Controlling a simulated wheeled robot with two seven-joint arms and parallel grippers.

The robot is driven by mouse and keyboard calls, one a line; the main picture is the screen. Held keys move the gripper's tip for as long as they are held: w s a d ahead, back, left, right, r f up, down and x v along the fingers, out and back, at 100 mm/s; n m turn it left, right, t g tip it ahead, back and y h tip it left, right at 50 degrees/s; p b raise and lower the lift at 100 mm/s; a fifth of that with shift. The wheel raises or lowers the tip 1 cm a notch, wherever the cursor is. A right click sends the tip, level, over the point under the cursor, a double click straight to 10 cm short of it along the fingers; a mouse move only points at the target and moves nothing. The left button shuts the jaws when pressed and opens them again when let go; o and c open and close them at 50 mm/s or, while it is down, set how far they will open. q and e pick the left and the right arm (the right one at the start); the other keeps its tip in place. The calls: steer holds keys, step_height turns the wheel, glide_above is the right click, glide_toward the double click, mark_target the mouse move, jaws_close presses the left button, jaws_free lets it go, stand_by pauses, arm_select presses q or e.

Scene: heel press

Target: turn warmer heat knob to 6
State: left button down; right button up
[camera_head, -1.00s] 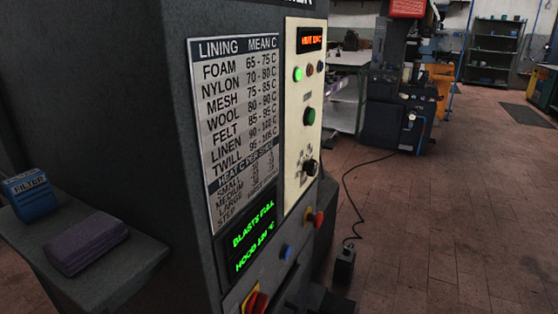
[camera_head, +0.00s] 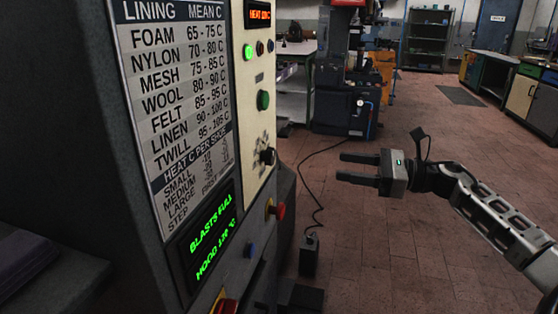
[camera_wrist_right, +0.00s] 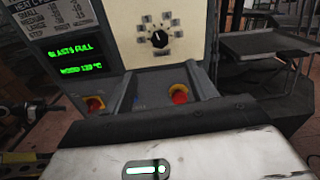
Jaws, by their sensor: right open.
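The heat knob (camera_head: 267,156) is a small black dial on the cream control panel of the dark warmer cabinet (camera_head: 90,110). In the right wrist view the knob (camera_wrist_right: 159,39) shows face-on with a white pointer, ringed by small number labels too small to read. My right gripper (camera_head: 342,167) is open and empty, in the air to the right of the knob and clear of the panel. Its fingers point left toward the cabinet. My left gripper is not in view.
Below the knob are a red button (camera_head: 280,211), a blue button (camera_head: 250,249) and a green display (camera_head: 211,235). A green button (camera_head: 263,100) sits above the knob. A foot pedal (camera_head: 309,255) with a cable lies on the floor. Floor to the right is open.

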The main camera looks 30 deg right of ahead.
mark_target(273, 157)
steer(key=p+x, duration=0.2)
steer(key=x, duration=1.2)
steer(key=shift+w+a+r+p, duration=0.15)
steer(key=shift+w+a+p, duration=0.15)
steer(key=shift+p, duration=0.1)
steer(key=shift+w+a, duration=0.3)
steer(key=shift+w, duration=0.05)
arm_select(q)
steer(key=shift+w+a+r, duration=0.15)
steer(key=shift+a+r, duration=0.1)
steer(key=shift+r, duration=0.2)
arm_select(e)
steer(key=c, duration=1)
